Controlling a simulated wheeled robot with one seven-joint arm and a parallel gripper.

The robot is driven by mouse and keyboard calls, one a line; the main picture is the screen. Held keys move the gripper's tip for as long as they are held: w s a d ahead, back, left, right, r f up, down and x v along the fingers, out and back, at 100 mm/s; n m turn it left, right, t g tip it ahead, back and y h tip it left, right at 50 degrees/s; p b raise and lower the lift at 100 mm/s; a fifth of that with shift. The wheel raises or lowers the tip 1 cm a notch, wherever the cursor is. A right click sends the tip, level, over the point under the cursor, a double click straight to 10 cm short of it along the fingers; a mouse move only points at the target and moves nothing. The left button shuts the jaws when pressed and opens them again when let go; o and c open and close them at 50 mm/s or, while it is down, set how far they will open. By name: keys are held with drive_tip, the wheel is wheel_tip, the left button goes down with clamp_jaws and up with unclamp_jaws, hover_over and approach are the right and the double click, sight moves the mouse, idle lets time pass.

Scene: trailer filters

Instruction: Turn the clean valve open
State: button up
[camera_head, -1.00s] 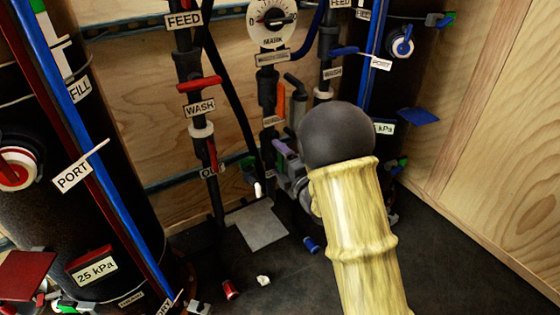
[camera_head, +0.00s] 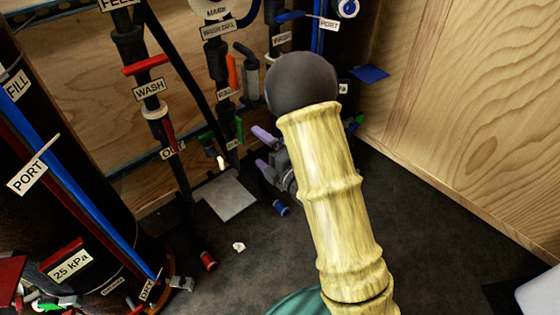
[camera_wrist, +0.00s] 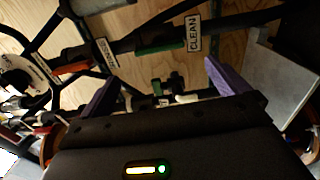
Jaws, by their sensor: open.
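The clean valve's green handle (camera_wrist: 160,47) lies along a dark pipe beside a white CLEAN label (camera_wrist: 194,33) in the wrist view. In the head view the small green handle (camera_head: 239,130) shows on the middle pipe, left of my gripper. My gripper (camera_head: 262,149) has purple fingers, spread apart and empty. In the wrist view the gripper (camera_wrist: 163,87) faces the pipe, with the green handle beyond and between the fingertips, apart from both. My forearm hides part of the area behind it.
An orange handle (camera_wrist: 72,68) sits on the same pipe. A red WASH handle (camera_head: 145,65) and its pipe stand to the left. A large dark tank with a PORT label (camera_head: 30,172) fills the left. A plywood wall (camera_head: 470,100) bounds the right; floor between is mostly clear.

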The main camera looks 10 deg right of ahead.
drive_tip(key=p+v, duration=0.1)
drive_tip(key=p, duration=0.1)
drive_tip(key=shift+s+d+r+p, duration=0.15)
drive_tip(key=shift+s+d+p, duration=0.05)
drive_tip(key=shift+s+p, duration=0.2)
drive_tip(key=shift+s+d+p, duration=0.1)
drive_tip(key=shift+d+p, duration=0.05)
drive_tip(key=shift+p, duration=0.75)
drive_tip(key=shift+p+v, duration=2.5)
drive_tip(key=shift+p, duration=0.75)
